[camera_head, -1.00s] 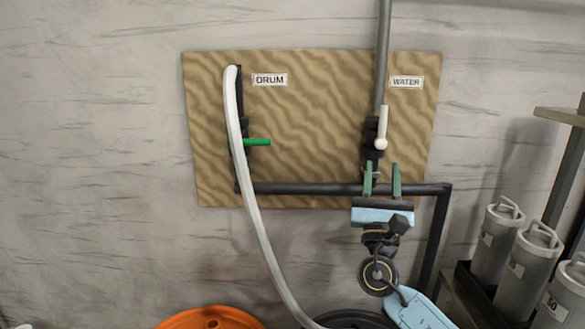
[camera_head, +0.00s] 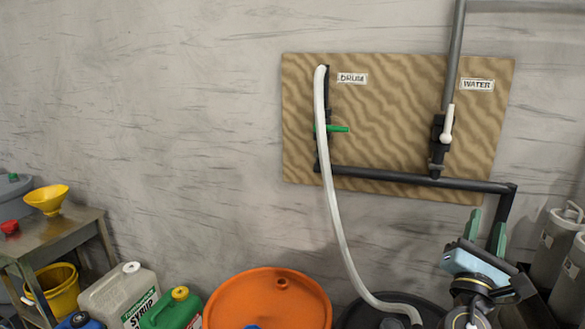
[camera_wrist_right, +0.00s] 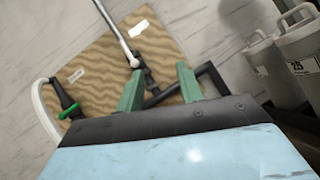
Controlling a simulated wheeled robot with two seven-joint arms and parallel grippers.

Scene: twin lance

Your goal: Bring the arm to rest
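My right gripper (camera_head: 487,228) is at the lower right of the head view, in front of and below the pipe board. Its two green fingers stand apart with nothing between them. They also show in the right wrist view (camera_wrist_right: 160,88), spread and empty, pointing toward the board. The board (camera_head: 400,110) carries a DRUM valve with a green handle (camera_head: 337,129) lying sideways and a WATER valve with a white handle (camera_head: 447,124) standing roughly along its pipe. The fingers appear clear of both handles. My left gripper is out of view.
An orange drum (camera_head: 265,300) and a dark drum stand below, with a white hose (camera_head: 340,220) running down to the dark one. Grey cylinders (camera_head: 555,245) stand close to the right of my arm. Jugs and a bench (camera_head: 60,235) with a yellow funnel are at left.

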